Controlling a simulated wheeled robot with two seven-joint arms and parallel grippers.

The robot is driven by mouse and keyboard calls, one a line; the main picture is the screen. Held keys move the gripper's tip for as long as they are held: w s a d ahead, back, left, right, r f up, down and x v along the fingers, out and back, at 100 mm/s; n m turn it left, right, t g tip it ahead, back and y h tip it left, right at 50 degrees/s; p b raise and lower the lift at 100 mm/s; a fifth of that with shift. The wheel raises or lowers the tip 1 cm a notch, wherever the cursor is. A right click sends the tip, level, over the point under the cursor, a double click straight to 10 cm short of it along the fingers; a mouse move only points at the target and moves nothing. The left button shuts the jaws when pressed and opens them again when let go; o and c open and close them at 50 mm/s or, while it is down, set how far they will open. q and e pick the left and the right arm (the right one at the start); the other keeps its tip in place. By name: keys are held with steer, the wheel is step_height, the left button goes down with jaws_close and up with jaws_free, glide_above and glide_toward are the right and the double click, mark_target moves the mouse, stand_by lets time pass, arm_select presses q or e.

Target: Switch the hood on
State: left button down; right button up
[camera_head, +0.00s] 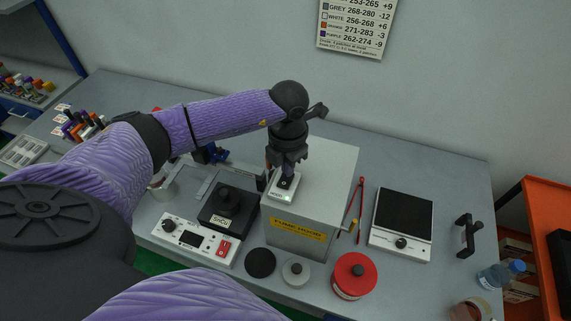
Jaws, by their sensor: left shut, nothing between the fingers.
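The hood (330,180) is a grey box with a yellow label on its front, standing in the middle of the table. A small white switch plate (276,193) with a dark button and a small green light lies on its top, near the left front edge. My left gripper (287,178) is shut and empty, pointing down at the switch from above. Its fingertips are at the button; I cannot tell whether they touch it. They hide part of the button. My right gripper is not in view.
A red-lidded jar (354,275) is in front, red tongs (356,207) and a scale (402,222) to the right. A bottle (500,273) stands far right.

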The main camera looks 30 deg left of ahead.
arm_select(q)
step_height(320, 180, up, 7)
steer(key=p, duration=0.4)
steer(key=shift+f+p, duration=0.2)
steer(key=shift+p, duration=0.15)
steer(key=shift+f, duration=0.15)
